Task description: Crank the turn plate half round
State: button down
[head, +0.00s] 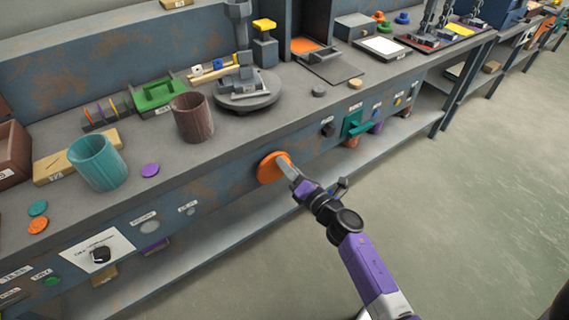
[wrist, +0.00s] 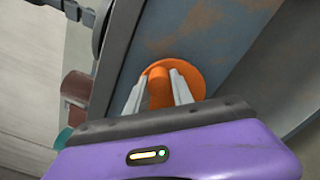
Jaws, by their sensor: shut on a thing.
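The orange crank (head: 267,168) is a round disc on the front panel of the bench. In the wrist view its orange handle (wrist: 159,92) stands out from the disc (wrist: 190,70). My gripper (head: 287,168) is shut on this handle, with one pale finger on each side in the wrist view (wrist: 158,84). The round grey turn plate (head: 247,101) lies on the bench top above the crank and carries a grey fixture (head: 240,79). In the head view my fingers hide part of the crank.
A brown cup (head: 192,118) stands left of the plate and a teal cup (head: 97,163) further left. A green tray (head: 157,94) is behind them. A teal lever (head: 356,124) juts from the front panel to the right. The floor (head: 470,200) before the bench is clear.

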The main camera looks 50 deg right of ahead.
jog(key=m, duration=0.2)
jog(key=f+m+p, duration=0.1)
jog(key=d+m, duration=0.1)
jog(key=m, duration=0.1)
jog(key=shift+s+d+f+m+p, duration=0.1)
jog(key=shift+s+f+m+p, duration=0.1)
jog(key=shift+m+p, duration=0.15)
jog(key=shift+d+f+m+p, duration=0.1)
jog(key=shift+f+m+p, duration=0.3)
jog(key=shift+m, duration=0.9)
jog(key=shift+d+f+m+p, duration=0.15)
jog(key=shift+f+m, duration=0.3)
jog(key=shift+m, duration=0.8)
jog(key=shift+s+f, duration=0.1)
jog(key=c, duration=1.1)
grip_release()
jog(key=shift+a, duration=0.1)
jog(key=v, duration=0.7)
jog(key=shift+s, duration=0.35)
